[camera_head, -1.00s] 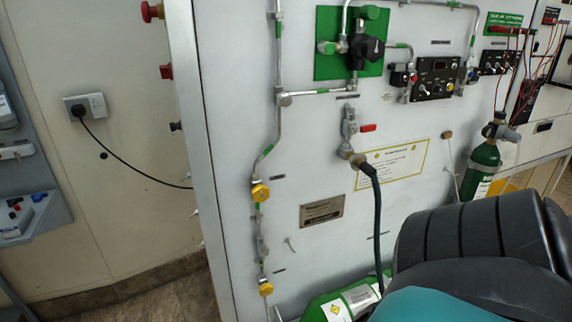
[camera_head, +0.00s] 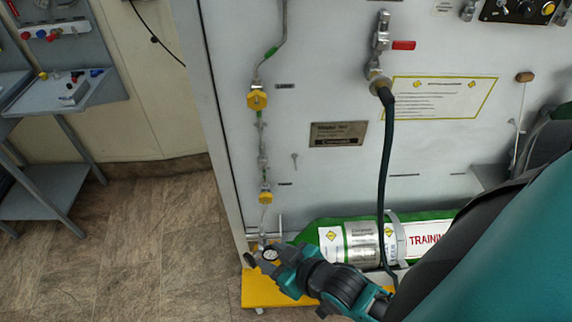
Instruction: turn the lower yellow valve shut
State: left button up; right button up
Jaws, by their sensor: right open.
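The lower yellow valve (camera_head: 265,194) is a small yellow knob on the thin vertical pipe at the left of the white panel. The upper yellow valve (camera_head: 257,99) is on the same pipe above it. My right gripper (camera_head: 266,262) comes in from the lower right and appears below the lower valve in the picture, apart from it. It is open, and I see nothing held in it. Its fingertips are small and overlap the fittings near the cylinder's end, so contact there cannot be told. My left gripper is not in view.
A green cylinder (camera_head: 440,218) lies along the panel's foot, above a yellow base (camera_head: 262,290). A dark hose (camera_head: 386,165) hangs from the red-handled fitting (camera_head: 403,45). A grey bench (camera_head: 75,100) stands at the left. The floor (camera_head: 150,240) between is clear.

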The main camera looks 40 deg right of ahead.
aim_at(266, 198)
jog(key=k+l, duration=0.1)
jog(key=l, duration=0.25)
jog(key=k+l, duration=0.15)
jog(key=l, duration=0.25)
jog(key=k+l, duration=0.1)
jog(key=l, duration=0.25)
jog(key=k+l, duration=0.15)
jog(key=l, duration=0.25)
